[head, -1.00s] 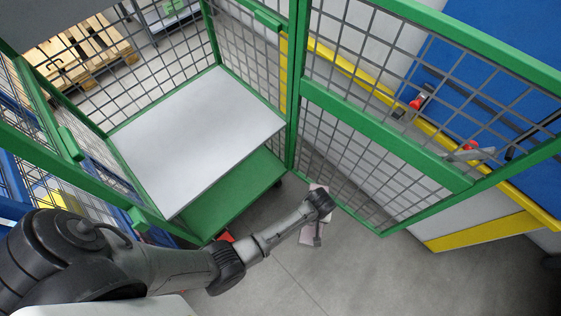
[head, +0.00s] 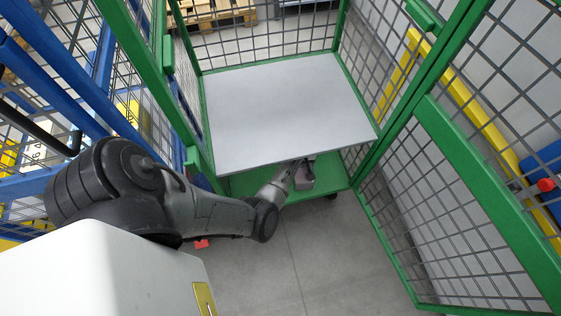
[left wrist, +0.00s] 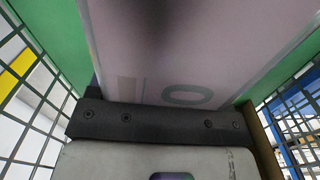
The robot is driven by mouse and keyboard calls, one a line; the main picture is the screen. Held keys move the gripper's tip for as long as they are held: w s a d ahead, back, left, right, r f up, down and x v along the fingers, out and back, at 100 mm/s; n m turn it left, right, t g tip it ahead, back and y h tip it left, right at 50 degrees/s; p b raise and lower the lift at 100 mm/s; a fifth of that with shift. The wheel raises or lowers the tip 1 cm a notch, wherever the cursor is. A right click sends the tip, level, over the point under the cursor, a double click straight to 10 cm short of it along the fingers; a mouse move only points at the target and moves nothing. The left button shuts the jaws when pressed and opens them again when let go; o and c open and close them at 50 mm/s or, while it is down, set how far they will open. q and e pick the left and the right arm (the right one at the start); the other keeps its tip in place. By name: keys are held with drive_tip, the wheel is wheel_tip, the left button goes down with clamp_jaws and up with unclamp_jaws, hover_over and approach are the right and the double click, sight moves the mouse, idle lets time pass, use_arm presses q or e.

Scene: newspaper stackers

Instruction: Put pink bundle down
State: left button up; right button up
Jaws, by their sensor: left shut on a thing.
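My left gripper (head: 296,170) is at the front of the green mesh trolley, at the gap between its light grey upper shelf (head: 285,110) and its green lower shelf (head: 245,183). It is shut on the pink bundle (head: 304,178), which is partly hidden by the upper shelf's edge. In the left wrist view the pink bundle (left wrist: 200,50) fills the upper middle, with green surface on both sides. Whether the bundle touches the lower shelf I cannot tell. My right gripper is not in view.
The trolley's mesh door (head: 450,220) stands open on the right. Blue mesh racks (head: 60,70) stand on the left, close to my left arm. A wooden pallet (head: 210,12) lies behind the trolley.

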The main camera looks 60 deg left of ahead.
use_arm(q)
drive_tip(key=shift+n, duration=0.8)
drive_tip(key=s+a, duration=0.1)
drive_tip(key=s+a+f, duration=0.1)
drive_tip(key=a, duration=0.1)
drive_tip(key=s+a+b, duration=0.1)
drive_tip(key=a, duration=0.1)
drive_tip(key=shift+s+f, duration=0.25)
drive_tip(key=shift+s, duration=0.05)
drive_tip(key=shift+a+f+b, duration=0.15)
drive_tip(key=shift+f+b, duration=0.3)
drive_tip(key=shift+b, duration=0.05)
wheel_tip(320, 180, down, 3)
drive_tip(key=b, duration=0.2)
drive_tip(key=shift+s+f+b, duration=0.1)
drive_tip(key=shift+f+b, duration=0.1)
drive_tip(key=shift+b, duration=0.15)
drive_tip(key=shift+f, duration=0.35)
drive_tip(key=o, duration=1.6)
drive_tip(key=shift+f, duration=0.15)
